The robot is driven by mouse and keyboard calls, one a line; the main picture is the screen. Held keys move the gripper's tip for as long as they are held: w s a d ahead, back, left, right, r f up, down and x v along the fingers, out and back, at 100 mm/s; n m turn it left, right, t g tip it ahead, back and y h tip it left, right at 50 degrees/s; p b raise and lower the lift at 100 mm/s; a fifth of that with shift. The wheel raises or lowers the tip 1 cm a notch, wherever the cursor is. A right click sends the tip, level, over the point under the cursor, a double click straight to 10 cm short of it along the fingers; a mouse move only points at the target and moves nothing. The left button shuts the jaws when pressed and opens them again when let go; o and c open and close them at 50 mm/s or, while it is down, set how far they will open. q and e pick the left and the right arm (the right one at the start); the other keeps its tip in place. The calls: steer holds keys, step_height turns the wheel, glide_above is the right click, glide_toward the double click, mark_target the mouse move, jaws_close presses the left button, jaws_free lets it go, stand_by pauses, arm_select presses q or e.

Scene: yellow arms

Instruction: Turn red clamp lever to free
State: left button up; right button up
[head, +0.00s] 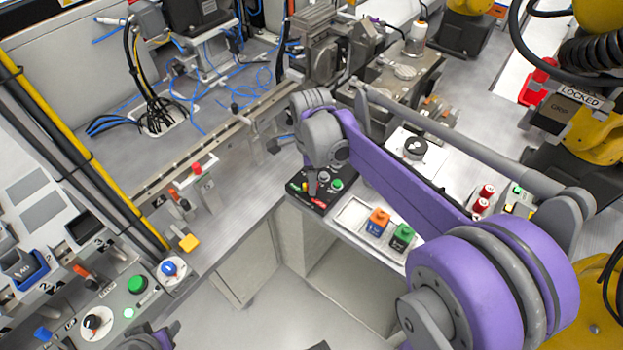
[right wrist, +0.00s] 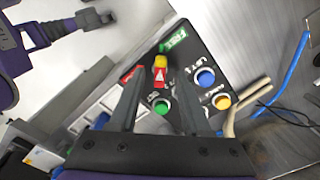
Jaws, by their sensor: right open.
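The red clamp lever (right wrist: 160,78), with a yellow part at its upper end, stands on a black control panel (right wrist: 190,57). A green label reading FREE (right wrist: 173,40) lies just above it in the right wrist view, and a red label (right wrist: 129,75) lies to its left. My right gripper (right wrist: 158,84) is open, with one finger on each side of the lever; contact cannot be told. In the head view my right gripper (head: 312,190) is over the panel and hides the lever. A purple part of my left arm shows at the head view's bottom edge; its jaws are unclear.
A green button (right wrist: 162,105), a blue button (right wrist: 205,77) and an orange button (right wrist: 221,101) sit close to the lever. A beige cable (right wrist: 245,110) and a blue cable (right wrist: 294,70) lie right of the panel. Orange and green blocks (head: 378,221) stand on a nearby tray.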

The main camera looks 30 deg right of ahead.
step_height(320, 180, up, 10)
steer(key=shift+r+p, duration=0.2)
steer(key=shift+p, duration=0.15)
stand_by(0.4)
